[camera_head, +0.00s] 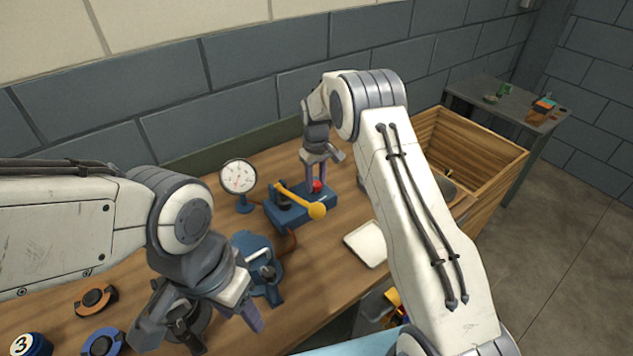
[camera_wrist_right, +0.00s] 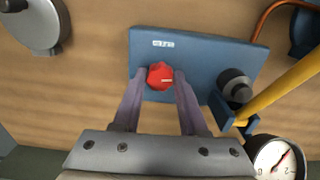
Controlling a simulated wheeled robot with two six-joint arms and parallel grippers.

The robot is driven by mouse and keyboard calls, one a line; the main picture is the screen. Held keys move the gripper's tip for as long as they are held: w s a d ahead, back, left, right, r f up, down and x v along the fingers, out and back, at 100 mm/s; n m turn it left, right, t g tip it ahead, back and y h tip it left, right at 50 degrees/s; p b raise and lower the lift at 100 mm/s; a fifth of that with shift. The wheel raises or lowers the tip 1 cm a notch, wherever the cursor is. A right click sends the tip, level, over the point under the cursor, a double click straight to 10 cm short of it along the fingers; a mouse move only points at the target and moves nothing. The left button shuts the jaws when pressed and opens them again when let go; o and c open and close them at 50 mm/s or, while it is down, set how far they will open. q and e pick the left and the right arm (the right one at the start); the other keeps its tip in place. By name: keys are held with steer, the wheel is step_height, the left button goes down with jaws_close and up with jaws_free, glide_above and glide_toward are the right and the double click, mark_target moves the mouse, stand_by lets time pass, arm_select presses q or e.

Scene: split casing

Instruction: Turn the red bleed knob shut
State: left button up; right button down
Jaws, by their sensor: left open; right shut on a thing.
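The red bleed knob (camera_wrist_right: 160,76) sits on the blue pump base (camera_wrist_right: 200,50), next to a small white label. My right gripper (camera_wrist_right: 160,80) is shut on the knob, one finger on each side of it. In the head view the knob (camera_head: 317,186) shows between the fingers of my right gripper (camera_head: 316,184). A yellow lever (camera_head: 300,199) and a dark cylinder stand on the same base. A white dial gauge (camera_head: 239,176) stands to its left; its needle shows, but its reading is too small to tell. My left gripper (camera_head: 205,330) is open over the bench's front left.
A blue clamp-like device (camera_head: 258,265) stands between my left gripper and the pump. A white tray (camera_head: 367,243) lies right of the pump. A wooden crate (camera_head: 490,150) is at the right. Round parts (camera_head: 97,299) lie at the left.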

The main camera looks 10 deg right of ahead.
steer(key=m, duration=0.4)
steer(key=shift+w+r+m, duration=0.15)
steer(key=shift+m, duration=0.15)
steer(key=m, duration=0.5)
steer(key=shift+b, duration=0.3)
steer(key=m, duration=0.5)
steer(key=shift+m, duration=2.6)
steer(key=shift+r, duration=0.1)
steer(key=c, duration=0.8)
jaws_free()
steer(key=o, duration=0.4)
steer(key=shift+c, duration=0.2)
